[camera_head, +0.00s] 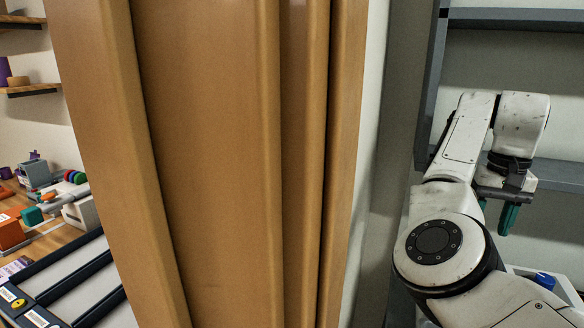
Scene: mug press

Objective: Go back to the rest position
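My arm rises at the right of the head view, bent at the elbow, with my gripper (496,213) hanging down from its end. The two green fingertips show apart, with a gap between them, and I see nothing held there. The gripper hangs in front of a grey shelf unit (560,175), above a light container with a blue item (545,280) at the lower right. I cannot tell how far the gripper is from the shelf.
A large brown wooden panel (210,150) fills the middle of the view. At the left, a wooden table (55,240) holds an orange block (10,232) and a grey-white device (80,212). Dark-framed racks (75,285) stand in front. A wall shelf (33,89) is above.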

